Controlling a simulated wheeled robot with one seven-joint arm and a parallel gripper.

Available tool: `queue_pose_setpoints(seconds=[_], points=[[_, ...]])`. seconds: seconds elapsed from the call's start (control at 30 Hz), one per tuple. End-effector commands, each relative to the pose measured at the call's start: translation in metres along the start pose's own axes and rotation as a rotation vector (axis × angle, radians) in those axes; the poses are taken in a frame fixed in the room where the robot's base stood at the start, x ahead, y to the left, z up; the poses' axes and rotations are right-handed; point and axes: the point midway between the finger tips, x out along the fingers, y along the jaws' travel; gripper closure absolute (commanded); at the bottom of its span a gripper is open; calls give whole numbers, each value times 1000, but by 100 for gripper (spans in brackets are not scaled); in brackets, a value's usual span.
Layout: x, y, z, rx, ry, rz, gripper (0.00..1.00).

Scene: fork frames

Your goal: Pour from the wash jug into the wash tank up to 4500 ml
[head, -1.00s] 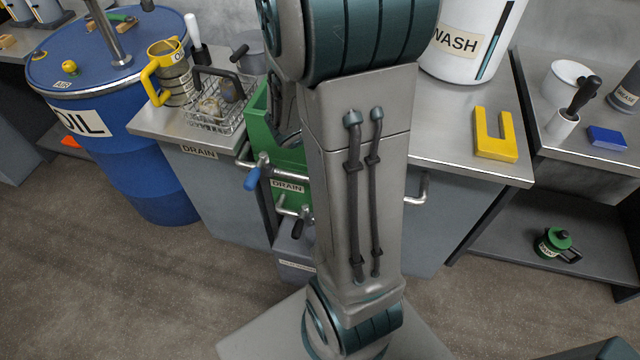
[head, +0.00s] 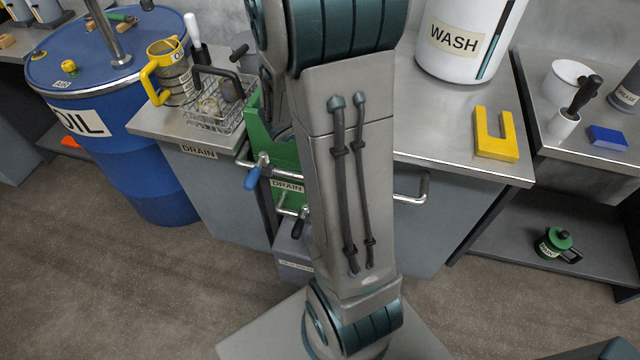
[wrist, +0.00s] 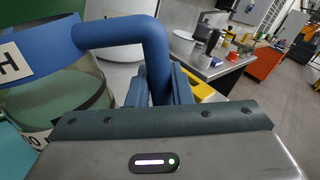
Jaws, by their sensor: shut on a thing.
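The wash tank (head: 432,60) is a white cylinder labelled WASH on the steel bench in the head view. A dark upright gauge strip (head: 497,40) with a teal line runs down its right side. The wash jug (wrist: 60,105) is at the left of the wrist view, with a blue rim, a blue handle (wrist: 105,32), a clear greenish body and a label ending in H. My gripper (wrist: 172,88) is shut on the handle. My arm hides jug and gripper in the head view.
A yellow U-shaped block (head: 495,145) lies on the bench's front right. A blue OIL drum (head: 130,120), a yellow-rimmed jug (head: 172,75) and a wire basket (head: 212,115) stand left. A green drain box (head: 262,140) is behind my arm. Bench space before the tank is clear.

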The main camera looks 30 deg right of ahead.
Motion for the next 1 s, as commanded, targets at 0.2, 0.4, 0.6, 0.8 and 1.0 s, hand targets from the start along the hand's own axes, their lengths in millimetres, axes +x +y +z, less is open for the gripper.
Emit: queue_pose_setpoints(seconds=[0.2, 0.4, 0.6, 0.8, 1.0], points=[[0, 6, 2, 4, -3, -1, 100], [0, 11, 1, 3, -2, -1, 100], [0, 14, 1, 4, -2, -1, 100], [0, 14, 1, 4, -2, -1, 100], [0, 14, 2, 1, -2, -1, 100]])
